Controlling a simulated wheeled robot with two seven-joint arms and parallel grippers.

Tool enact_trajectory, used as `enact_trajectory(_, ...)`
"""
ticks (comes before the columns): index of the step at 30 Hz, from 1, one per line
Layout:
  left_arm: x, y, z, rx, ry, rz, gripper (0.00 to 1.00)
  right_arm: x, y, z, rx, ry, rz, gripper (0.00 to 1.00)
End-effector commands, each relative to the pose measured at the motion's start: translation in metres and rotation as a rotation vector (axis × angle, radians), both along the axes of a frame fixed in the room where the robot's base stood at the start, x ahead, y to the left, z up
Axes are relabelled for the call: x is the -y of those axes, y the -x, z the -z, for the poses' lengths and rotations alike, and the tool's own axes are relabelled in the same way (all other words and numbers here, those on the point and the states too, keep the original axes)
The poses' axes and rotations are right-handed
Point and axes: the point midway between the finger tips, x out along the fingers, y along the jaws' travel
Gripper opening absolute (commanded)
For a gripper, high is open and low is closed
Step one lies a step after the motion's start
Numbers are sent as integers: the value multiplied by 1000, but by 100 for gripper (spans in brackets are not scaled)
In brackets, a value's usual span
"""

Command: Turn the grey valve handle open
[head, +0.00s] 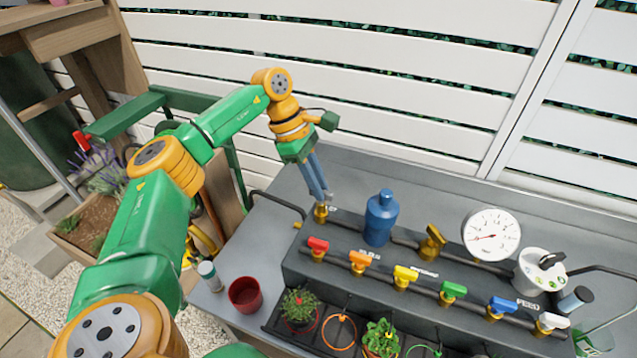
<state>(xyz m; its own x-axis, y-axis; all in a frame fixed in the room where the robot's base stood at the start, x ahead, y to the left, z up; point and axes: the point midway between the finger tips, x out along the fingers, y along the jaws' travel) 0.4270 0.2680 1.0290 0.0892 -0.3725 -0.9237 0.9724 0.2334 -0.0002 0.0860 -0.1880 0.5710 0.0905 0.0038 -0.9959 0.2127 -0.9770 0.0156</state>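My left gripper (322,194) points down at the brass valve (321,213) at the left end of the pipe, behind the coloured valves. Its two blue-grey fingers are close together and their tips are just above the valve body. A small grey part shows at the fingertips; I cannot tell whether it is the valve's grey handle or whether the fingers grip it. The fingers hide most of the valve's top. My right gripper is not in view.
A blue filter (381,217), a brass fitting (432,243) and a round gauge (491,235) stand along the pipe. Red (318,244) to white (552,321) valve handles line the front, above potted plants. A dark red pot (245,295) stands at the left; bare bench lies behind it.

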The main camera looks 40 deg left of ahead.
Motion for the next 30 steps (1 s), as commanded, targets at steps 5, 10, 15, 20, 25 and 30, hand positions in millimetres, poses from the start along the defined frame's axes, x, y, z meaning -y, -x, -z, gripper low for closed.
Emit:
enact_trajectory(5, 0, 0, 1, -1, -1, -3, 0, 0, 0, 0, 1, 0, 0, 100)
enact_trajectory(10, 0, 0, 1, 0, 0, -38, 0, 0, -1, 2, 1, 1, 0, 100)
enact_trajectory(15, 0, 1, 2, -1, -1, -130, 0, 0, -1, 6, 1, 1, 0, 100)
enact_trajectory(20, 1, 2, 3, 0, -1, -264, 0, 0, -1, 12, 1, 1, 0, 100)
enact_trajectory(25, 1, 2, 3, 1, -1, -426, 0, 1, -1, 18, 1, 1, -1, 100)
enact_trajectory(30, 2, 3, 3, 0, -1, -586, 0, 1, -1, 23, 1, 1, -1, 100)
